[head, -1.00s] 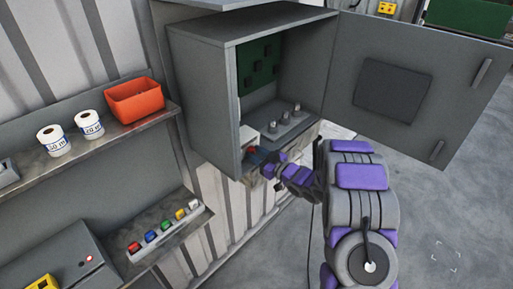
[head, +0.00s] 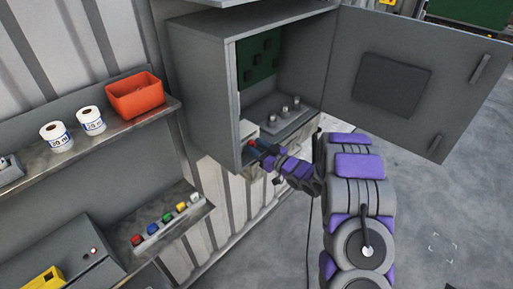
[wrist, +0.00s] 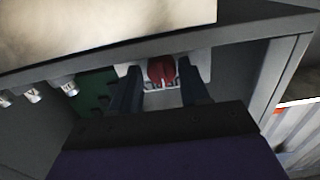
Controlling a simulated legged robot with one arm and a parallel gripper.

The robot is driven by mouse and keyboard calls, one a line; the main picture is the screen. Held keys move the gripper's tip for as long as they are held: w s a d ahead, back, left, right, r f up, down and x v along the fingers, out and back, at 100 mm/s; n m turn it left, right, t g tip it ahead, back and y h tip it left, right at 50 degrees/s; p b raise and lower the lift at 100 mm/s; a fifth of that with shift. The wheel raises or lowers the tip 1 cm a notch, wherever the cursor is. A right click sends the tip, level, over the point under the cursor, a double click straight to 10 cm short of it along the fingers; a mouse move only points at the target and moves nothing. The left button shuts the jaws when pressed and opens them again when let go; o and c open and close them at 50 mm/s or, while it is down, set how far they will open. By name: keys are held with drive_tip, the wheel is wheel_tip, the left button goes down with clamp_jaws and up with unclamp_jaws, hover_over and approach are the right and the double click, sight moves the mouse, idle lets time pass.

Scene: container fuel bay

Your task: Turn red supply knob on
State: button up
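The red supply knob (head: 250,143) shows at the lower left inside the open grey cabinet (head: 205,95), on a small light-coloured block. In the wrist view the red knob (wrist: 161,70) sits on a white plate, between my two dark fingers. My gripper (wrist: 160,88) is open, with one finger on each side of the knob and visible gaps to it. In the head view my gripper (head: 262,150) reaches into the cabinet's lower opening, close to the knob. Whether the fingertips touch the plate cannot be told.
The cabinet door (head: 415,80) stands open to the right, above my arm. Several metal knobs on a grey panel (head: 278,128) are beside the red knob. Left are a shelf with an orange bin (head: 135,95) and a row of coloured buttons (head: 165,222).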

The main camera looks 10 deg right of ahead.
drive_tip(key=b+v, duration=0.1)
drive_tip(key=v, duration=1.6)
drive_tip(key=shift+s+d, duration=0.15)
drive_tip(key=shift+d, duration=0.05)
